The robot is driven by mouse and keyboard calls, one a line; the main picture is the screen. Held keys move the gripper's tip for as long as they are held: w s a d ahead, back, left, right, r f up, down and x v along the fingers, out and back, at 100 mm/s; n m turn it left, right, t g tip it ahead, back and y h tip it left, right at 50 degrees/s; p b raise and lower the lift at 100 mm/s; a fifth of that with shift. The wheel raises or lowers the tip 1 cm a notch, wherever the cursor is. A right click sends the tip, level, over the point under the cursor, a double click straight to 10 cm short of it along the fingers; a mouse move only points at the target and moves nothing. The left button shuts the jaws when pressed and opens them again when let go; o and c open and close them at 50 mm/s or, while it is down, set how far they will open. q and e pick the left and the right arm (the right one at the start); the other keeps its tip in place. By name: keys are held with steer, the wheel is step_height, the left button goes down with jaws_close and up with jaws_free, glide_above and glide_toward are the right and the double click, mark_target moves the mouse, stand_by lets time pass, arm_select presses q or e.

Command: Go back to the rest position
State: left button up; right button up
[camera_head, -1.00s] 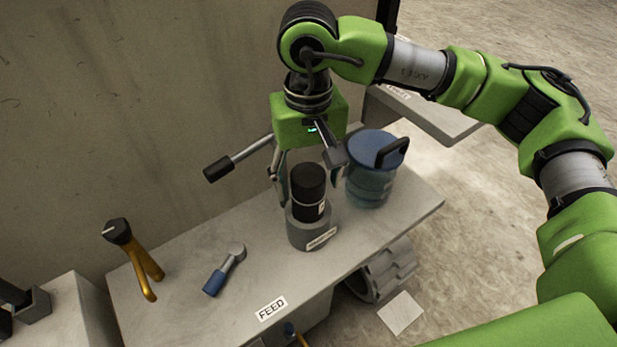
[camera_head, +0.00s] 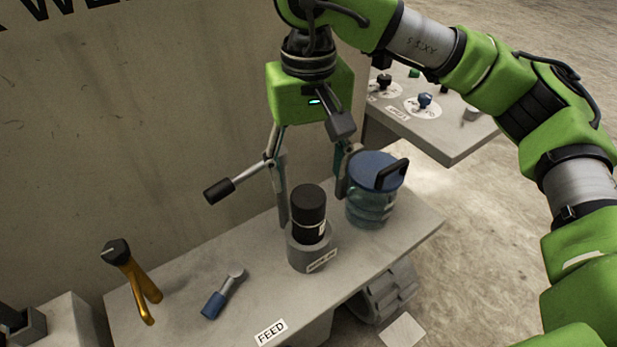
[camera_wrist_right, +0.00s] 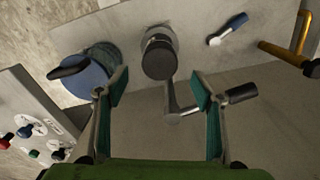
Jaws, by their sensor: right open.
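My right gripper (camera_head: 312,182) is open and empty. In the head view its fingers hang above and behind a black cylinder (camera_head: 309,208) standing upright in a grey holder (camera_head: 312,250). In the right wrist view, its two teal-padded fingers (camera_wrist_right: 160,92) are wide apart, with the black cylinder (camera_wrist_right: 159,58) beyond the fingertips and nothing between the pads. My right arm (camera_head: 500,80) comes in from the right. A lever with a black grip (camera_head: 219,191) shows left of the gripper. My left gripper is not in view.
A blue-lidded jar (camera_head: 371,205) stands right of the holder. A blue-handled tool (camera_head: 222,293) and a yellow-legged tool (camera_head: 135,280) are on the left of the bench (camera_head: 250,270). A wall (camera_head: 130,130) rises behind. Another table (camera_head: 450,140) stands at the far right.

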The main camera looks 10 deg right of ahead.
mark_target(308, 196)
stand_by(0.3)
step_height(308, 196, down, 8)
steer(key=shift+r+p, duration=0.4)
steer(key=shift+r, duration=0.15)
steer(key=shift+r+p, duration=0.15)
steer(key=shift+p, duration=0.15)
